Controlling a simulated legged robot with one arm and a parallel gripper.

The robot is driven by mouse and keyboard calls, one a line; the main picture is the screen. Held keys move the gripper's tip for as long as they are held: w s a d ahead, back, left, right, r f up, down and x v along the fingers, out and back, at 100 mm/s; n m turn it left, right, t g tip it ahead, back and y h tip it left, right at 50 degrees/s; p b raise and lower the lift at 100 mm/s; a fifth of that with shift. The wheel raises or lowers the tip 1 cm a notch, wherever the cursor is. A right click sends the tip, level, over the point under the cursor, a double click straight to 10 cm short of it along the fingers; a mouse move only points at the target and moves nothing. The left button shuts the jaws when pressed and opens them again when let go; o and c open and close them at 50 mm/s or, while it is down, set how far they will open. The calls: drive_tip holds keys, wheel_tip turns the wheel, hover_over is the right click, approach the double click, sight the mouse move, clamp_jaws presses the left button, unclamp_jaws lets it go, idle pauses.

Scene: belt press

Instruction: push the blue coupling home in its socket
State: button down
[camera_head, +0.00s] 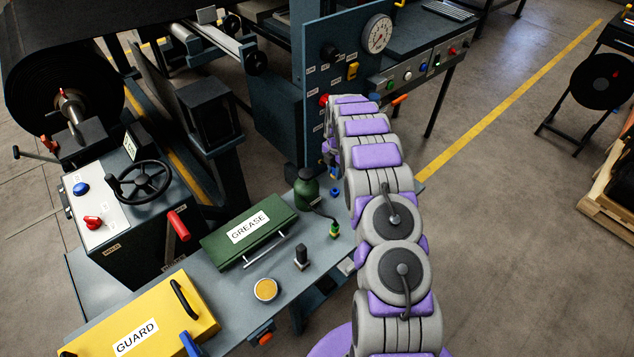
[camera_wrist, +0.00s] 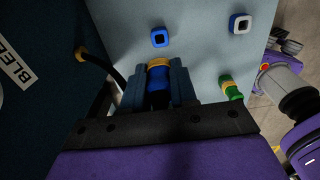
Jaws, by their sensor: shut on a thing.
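The blue coupling (camera_wrist: 158,83), a dark blue body with a yellow band, lies between the two jaws of my gripper (camera_wrist: 159,90) in the wrist view. The jaws are shut on it from both sides. In the head view my gripper (camera_head: 330,158) is beside the blue panel, mostly hidden by my arm. The wrist view shows a blue square ring with a dark opening (camera_wrist: 160,37) ahead of the coupling, apart from it. A pale square ring with a blue rim (camera_wrist: 240,24) is farther right. I cannot tell which is the socket, nor see the coupling's front end clearly.
A green fitting (camera_wrist: 231,88) stands right of the jaws, and a black hose (camera_wrist: 98,68) runs in from the left. The bench holds a green grease box (camera_head: 250,228), a green bottle (camera_head: 306,190) and a yellow guard (camera_head: 150,318). The blue panel (camera_head: 335,65) stands behind.

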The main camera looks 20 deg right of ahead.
drive_tip(key=shift+w+a+r+p, duration=0.1)
drive_tip(key=shift+a+r+p, duration=0.1)
drive_tip(key=shift+p, duration=0.2)
drive_tip(key=shift+f, duration=0.45)
drive_tip(key=d+f, duration=0.2)
drive_tip(key=f, duration=0.1)
drive_tip(key=shift+a+f, duration=0.1)
drive_tip(key=shift+f, duration=0.3)
drive_tip(key=shift+a+f, duration=0.7)
drive_tip(key=shift+f, duration=0.45)
drive_tip(key=shift+d+f, duration=0.15)
drive_tip(key=shift+d, duration=0.5)
drive_tip(key=shift+a, duration=0.75)
drive_tip(key=shift+p, duration=0.3)
drive_tip(key=shift+d, duration=0.35)
drive_tip(key=shift+a, duration=0.2)
